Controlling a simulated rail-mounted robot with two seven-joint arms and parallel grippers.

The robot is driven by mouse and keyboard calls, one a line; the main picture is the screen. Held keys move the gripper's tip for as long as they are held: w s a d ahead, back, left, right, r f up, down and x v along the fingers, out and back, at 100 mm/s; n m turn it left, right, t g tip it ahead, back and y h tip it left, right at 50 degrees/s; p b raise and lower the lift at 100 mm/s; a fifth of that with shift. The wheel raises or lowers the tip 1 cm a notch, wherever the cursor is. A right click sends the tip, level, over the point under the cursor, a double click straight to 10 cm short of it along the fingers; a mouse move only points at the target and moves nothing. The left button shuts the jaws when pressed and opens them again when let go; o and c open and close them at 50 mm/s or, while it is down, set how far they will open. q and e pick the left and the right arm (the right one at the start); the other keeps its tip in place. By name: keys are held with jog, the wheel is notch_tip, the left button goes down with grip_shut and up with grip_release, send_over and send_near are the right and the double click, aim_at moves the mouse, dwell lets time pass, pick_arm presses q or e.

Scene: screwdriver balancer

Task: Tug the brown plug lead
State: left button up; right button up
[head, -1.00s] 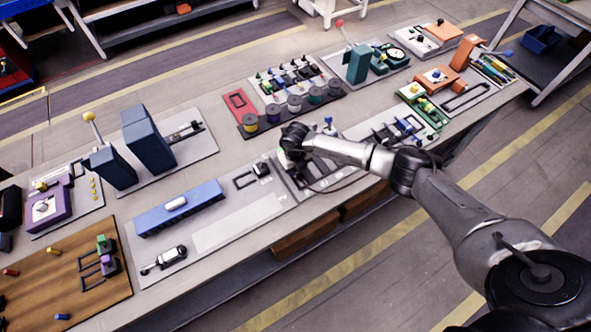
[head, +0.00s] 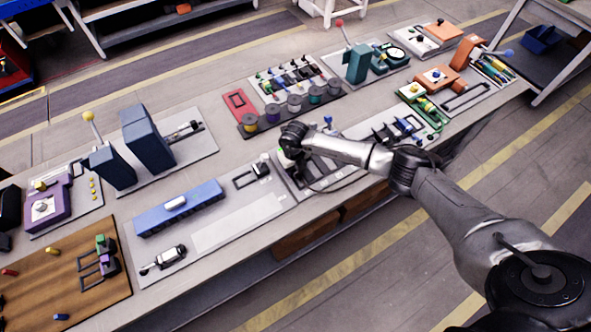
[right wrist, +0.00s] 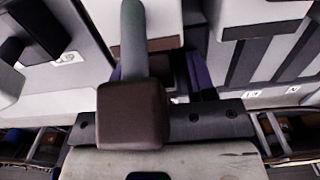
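In the right wrist view a brown block-shaped plug (right wrist: 132,117) stands large and close, left of centre. A thick grey-green lead (right wrist: 133,40) runs from it toward the top of the picture. The plug overlaps a dark bar with holes and a worn grey surface below. In the head view my right gripper (head: 288,158) is low over the dark panel (head: 299,187) at the middle of the bench. My wrist and arm cover the plug there. The fingertips are too hidden to tell whether they are apart or closed. My left gripper is not in view.
Spools (head: 272,112) stand in a row just behind my right gripper. A blue block (head: 180,206) lies on the grey board to the left. A green fixture (head: 425,108) is to the right. A white strip (head: 238,224) toward the bench's front edge is clear.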

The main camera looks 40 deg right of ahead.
jog(key=shift+r+p, duration=1)
jog(key=shift+r, duration=0.15)
notch_tip(320, 180, up, 5)
jog(key=p, duration=0.4)
jog(key=shift+f, duration=0.1)
